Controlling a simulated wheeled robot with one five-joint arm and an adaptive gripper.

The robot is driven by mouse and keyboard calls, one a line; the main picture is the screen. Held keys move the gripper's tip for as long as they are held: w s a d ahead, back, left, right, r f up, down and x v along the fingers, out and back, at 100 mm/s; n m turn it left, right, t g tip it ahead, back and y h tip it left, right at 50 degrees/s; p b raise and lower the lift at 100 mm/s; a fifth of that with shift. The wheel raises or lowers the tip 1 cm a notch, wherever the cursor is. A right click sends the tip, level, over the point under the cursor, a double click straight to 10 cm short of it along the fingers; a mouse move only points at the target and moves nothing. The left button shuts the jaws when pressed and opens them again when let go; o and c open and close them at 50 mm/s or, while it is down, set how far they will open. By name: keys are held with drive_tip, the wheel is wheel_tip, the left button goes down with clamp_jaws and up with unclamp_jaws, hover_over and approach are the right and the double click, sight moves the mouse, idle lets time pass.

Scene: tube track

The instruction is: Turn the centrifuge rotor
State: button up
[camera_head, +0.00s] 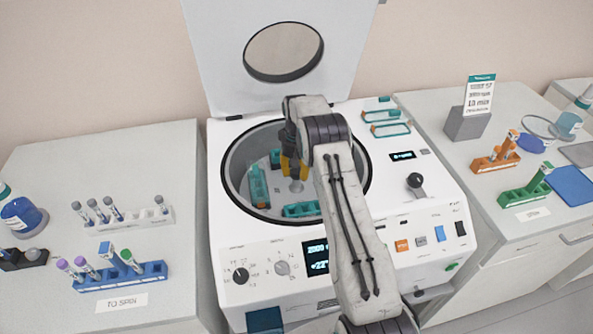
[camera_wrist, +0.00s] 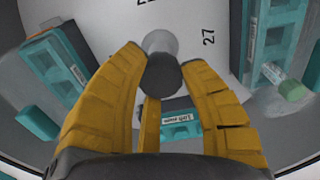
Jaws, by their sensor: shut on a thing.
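The centrifuge (camera_head: 238,240) stands in the middle with its lid (camera_head: 225,50) raised. Inside its round bowl is the rotor, a pale disc with numbers (camera_wrist: 225,22) and teal tube buckets (camera_head: 258,186) around it. My gripper (camera_head: 292,170) reaches down into the bowl at the rotor's middle. A green-capped tube (camera_wrist: 291,91) sits in the bucket at the right. My arm hides the right part of the bowl.
On the left bench are a white rack (camera_head: 135,219) and a blue rack (camera_head: 118,279) with tubes. On the right bench are an orange rack (camera_head: 487,164), a green rack (camera_head: 522,195) and a sign (camera_head: 480,95). The raised lid stands behind my arm.

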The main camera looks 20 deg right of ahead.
drive_tip(key=shift+f+n+b, duration=0.15)
drive_tip(key=shift+n+b, duration=0.2)
drive_tip(key=shift+n, duration=0.05)
drive_tip(key=n+b, duration=0.1)
drive_tip(key=n, duration=0.2)
drive_tip(key=shift+f+b, duration=0.1)
drive_tip(key=shift+b, duration=0.3)
drive_tip(key=n+b, duration=0.1)
drive_tip(key=n, duration=0.3)
drive_tip(key=shift+s, duration=0.1)
drive_tip(key=n, duration=0.5)
drive_tip(key=shift+b, duration=0.4)
drive_tip(key=n, duration=0.4)
drive_tip(key=shift+n, duration=0.7)
drive_tip(key=o, duration=1.3)
drive_tip(key=shift+c, duration=0.2)
drive_tip(key=shift+r, duration=0.2)
drive_tip(key=shift+r, duration=0.1)
